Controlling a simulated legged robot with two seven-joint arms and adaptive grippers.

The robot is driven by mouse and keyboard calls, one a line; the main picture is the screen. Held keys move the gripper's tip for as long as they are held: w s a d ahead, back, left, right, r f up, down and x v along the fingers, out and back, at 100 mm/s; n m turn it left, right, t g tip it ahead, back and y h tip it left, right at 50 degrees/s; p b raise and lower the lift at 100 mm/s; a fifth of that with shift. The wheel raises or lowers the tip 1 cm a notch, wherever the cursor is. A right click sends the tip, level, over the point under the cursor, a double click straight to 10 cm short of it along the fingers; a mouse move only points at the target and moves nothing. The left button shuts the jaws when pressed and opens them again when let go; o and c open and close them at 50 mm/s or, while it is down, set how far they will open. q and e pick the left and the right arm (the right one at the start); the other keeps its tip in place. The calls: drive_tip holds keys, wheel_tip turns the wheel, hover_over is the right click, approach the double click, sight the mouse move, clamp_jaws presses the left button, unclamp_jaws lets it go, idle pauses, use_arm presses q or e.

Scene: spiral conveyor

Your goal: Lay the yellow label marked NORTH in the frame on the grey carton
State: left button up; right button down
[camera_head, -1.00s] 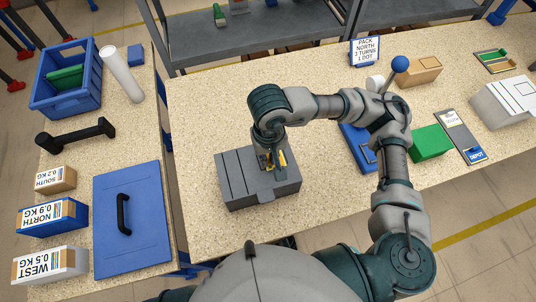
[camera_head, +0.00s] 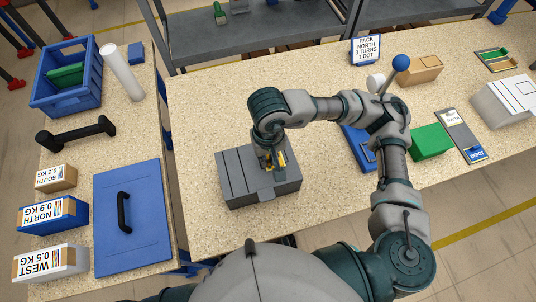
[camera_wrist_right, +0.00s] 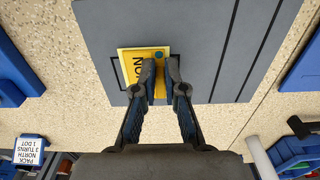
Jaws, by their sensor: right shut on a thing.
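The grey carton (camera_head: 240,198) stands on the speckled bench near its front edge. My right gripper (camera_head: 272,160) is low over the right part of its top. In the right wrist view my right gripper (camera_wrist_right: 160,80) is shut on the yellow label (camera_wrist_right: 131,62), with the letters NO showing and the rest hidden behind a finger. A small teal knob or dot shows on the label. The label lies over a dark-edged frame (camera_wrist_right: 112,72) on the carton top and looks slightly turned against it. I cannot tell whether it touches the carton. My left gripper is out of view.
A blue case (camera_head: 352,150), a green block (camera_head: 431,142) and a label tray (camera_head: 462,137) lie to the right. A sign (camera_head: 365,51) reads PACK NORTH, 3 TURNS, 1 DOT. Bench left of and behind the carton is clear. A gap separates the left table.

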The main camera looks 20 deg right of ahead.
drive_tip(key=shift+f, duration=0.2)
drive_tip(key=c, duration=1.2)
unclamp_jaws()
